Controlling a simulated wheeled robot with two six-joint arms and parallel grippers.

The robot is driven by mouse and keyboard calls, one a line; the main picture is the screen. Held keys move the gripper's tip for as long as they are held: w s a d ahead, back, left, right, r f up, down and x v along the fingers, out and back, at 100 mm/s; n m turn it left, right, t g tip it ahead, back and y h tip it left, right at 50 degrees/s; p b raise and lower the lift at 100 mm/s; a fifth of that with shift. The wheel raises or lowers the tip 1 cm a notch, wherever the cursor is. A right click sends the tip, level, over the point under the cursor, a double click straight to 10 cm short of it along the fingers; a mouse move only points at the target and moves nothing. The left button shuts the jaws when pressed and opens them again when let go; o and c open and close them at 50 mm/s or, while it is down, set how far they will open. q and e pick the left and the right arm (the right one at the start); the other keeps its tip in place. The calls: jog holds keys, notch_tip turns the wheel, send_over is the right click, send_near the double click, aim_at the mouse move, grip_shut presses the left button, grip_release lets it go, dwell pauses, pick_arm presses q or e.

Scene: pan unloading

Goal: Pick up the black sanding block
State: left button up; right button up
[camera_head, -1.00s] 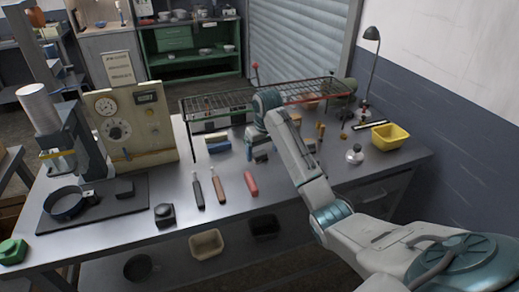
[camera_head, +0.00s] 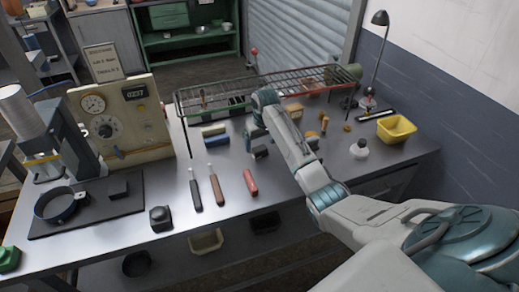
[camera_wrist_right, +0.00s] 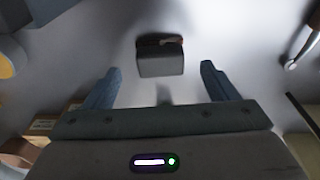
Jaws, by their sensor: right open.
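The black sanding block (camera_head: 261,152) lies on the grey bench top, just in front of my right gripper (camera_head: 257,141) in the head view. In the right wrist view the block (camera_wrist_right: 160,61) is a dark grey box with a brownish strip on its far edge. It sits ahead of the right gripper (camera_wrist_right: 161,72), centred between the two spread fingertips. The gripper is open and empty, and the fingers do not appear to touch the block. My left gripper is not in view.
A wire rack (camera_head: 255,90) stands behind the gripper. Blue and green blocks (camera_head: 214,135) lie to the left. Two slim tools and a red piece (camera_head: 250,182) lie in front.

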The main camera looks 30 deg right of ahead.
aim_at(260, 148)
notch_tip(260, 148, down, 2)
jog(key=shift+w+f+p, duration=0.15)
jog(key=shift+p, duration=0.2)
jog(key=shift+f, duration=0.45)
jog(key=c, duration=1.1)
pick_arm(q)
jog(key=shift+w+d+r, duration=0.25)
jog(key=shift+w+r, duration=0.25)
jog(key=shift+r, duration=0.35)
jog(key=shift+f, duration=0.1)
